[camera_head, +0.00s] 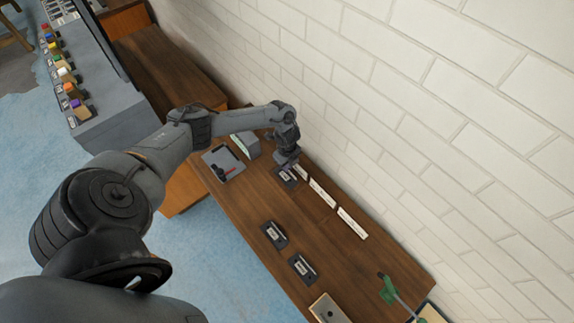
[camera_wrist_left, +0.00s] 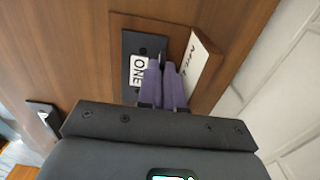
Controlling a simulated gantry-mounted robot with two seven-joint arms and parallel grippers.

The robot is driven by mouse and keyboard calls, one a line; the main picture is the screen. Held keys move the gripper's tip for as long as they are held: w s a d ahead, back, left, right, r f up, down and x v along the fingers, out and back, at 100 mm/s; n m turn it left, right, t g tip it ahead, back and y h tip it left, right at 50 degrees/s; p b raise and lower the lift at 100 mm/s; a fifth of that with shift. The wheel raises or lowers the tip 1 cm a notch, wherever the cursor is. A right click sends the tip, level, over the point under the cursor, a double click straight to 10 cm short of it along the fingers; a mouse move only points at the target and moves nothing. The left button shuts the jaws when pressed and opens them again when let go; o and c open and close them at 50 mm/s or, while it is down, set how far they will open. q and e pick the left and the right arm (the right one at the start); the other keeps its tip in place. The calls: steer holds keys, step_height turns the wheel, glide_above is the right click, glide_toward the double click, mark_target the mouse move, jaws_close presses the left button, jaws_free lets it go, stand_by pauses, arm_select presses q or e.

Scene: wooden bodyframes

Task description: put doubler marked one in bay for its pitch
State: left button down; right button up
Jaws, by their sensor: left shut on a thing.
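My left gripper (camera_head: 287,160) is at the wall side of the wooden table, pointing down. In the left wrist view its purple fingers (camera_wrist_left: 166,82) are close together, shut on the dark doubler marked ONE (camera_wrist_left: 130,48). The doubler also shows under the gripper in the head view (camera_head: 284,180). It is over a brown rectangular area, beside a white card (camera_wrist_left: 201,58) with writing I cannot read fully. I cannot tell whether it touches the surface. More white cards (camera_head: 322,193) (camera_head: 352,223) stand in a row along the wall. My right gripper is not in view.
Two more dark plates with white labels (camera_head: 274,235) (camera_head: 303,268) lie on the table (camera_head: 325,245). A grey tray (camera_head: 212,158) with a black and red item is at the far end. A green object (camera_head: 388,290) and a pale block (camera_head: 327,309) are at the near end.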

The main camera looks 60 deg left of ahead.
arm_select(q)
steer(key=shift+f, duration=0.1)
steer(key=c, duration=1.6)
jaws_free()
